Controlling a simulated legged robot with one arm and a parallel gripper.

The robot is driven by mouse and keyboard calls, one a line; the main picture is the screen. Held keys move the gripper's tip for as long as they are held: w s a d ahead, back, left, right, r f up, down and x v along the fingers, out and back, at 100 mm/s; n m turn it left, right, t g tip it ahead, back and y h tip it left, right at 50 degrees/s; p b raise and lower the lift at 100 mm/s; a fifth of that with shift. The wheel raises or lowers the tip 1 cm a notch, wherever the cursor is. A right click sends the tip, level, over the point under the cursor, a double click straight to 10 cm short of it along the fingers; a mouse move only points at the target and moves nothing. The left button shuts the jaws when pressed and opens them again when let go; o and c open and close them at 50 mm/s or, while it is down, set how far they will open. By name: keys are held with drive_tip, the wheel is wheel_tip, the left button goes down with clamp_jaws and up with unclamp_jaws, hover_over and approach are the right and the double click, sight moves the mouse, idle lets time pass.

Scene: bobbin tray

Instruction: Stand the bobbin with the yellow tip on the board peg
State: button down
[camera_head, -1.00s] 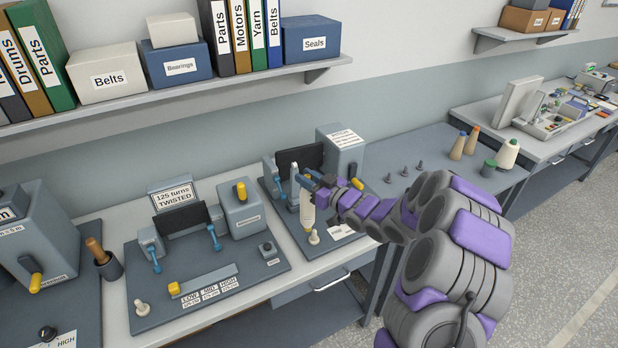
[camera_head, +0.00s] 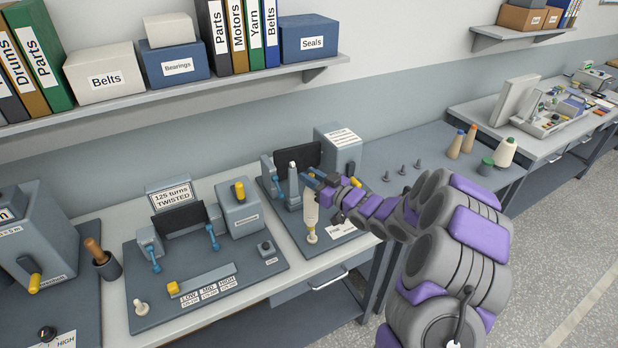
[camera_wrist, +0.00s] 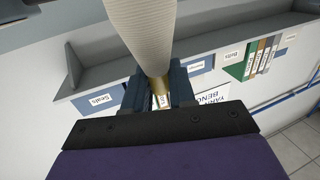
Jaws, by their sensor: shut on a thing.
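My gripper (camera_head: 322,192) is shut on a cream bobbin (camera_head: 311,213), holding it near its upper end. The bobbin hangs about upright. The pale board peg (camera_head: 312,238) stands on the right-hand machine's board, directly under the bobbin in the head view. The bobbin's lower end meets or nearly meets the peg; I cannot tell whether the peg is inside it.
The grey-blue machine (camera_head: 338,150) and its lever post (camera_head: 293,185) stand close behind the bobbin. Another peg (camera_head: 141,308) is on the left board.

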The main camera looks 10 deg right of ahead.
drive_tip(key=shift+d, duration=0.75)
drive_tip(key=shift+d+f, duration=0.15)
drive_tip(key=shift+a+f, duration=0.35)
drive_tip(key=shift+a, duration=0.5)
drive_tip(key=shift+d+r, duration=0.65)
drive_tip(key=shift+d, duration=0.05)
drive_tip(key=shift+a, duration=0.55)
drive_tip(key=shift+d+p, duration=0.35)
drive_tip(key=shift+d, duration=0.15)
drive_tip(key=shift+a, duration=0.45)
